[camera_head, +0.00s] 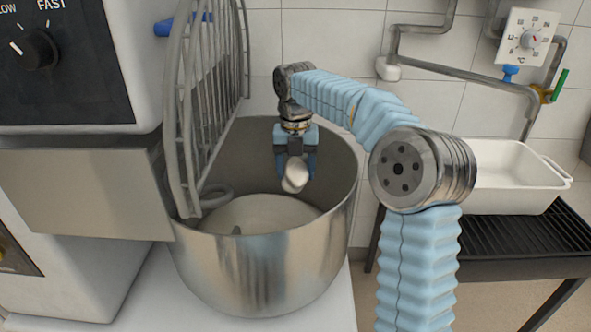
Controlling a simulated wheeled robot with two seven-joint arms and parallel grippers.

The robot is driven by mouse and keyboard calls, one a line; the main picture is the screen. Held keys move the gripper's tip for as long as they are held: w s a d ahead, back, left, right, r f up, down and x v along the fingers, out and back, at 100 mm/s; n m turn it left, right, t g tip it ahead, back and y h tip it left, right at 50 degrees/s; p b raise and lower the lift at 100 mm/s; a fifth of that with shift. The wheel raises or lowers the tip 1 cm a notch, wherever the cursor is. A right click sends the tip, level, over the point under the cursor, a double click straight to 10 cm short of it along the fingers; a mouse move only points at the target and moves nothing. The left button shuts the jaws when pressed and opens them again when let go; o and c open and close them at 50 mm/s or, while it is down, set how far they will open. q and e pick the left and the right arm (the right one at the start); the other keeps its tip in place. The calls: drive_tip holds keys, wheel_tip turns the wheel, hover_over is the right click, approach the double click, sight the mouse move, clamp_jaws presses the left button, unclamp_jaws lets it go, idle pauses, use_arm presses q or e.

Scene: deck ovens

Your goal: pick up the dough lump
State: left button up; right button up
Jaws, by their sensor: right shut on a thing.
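The dough lump (294,176) is pale and rounded, and it hangs between the blue fingers of my right gripper (296,168). The gripper points down and is shut on the lump. It is inside the upper part of the steel mixing bowl (262,262), towards the right side. Below it, a larger pale dough mass (258,213) fills the bottom of the bowl. Whether the lump is fully apart from that mass is hard to tell, but a gap seems to show. My left gripper is not in view.
A raised wire guard (188,110) stands over the bowl's left side, beside the mixer body (75,90) with its speed knob. A white tub (508,182) sits on a dark slatted rack (530,240) at right. Pipes run along the tiled wall behind.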

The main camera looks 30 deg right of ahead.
sight(295, 165)
drive_tip(key=shift+r, duration=2)
drive_tip(key=shift+r, duration=2)
wheel_tip(295, 165, up, 4)
drive_tip(key=shift+f, duration=0.25)
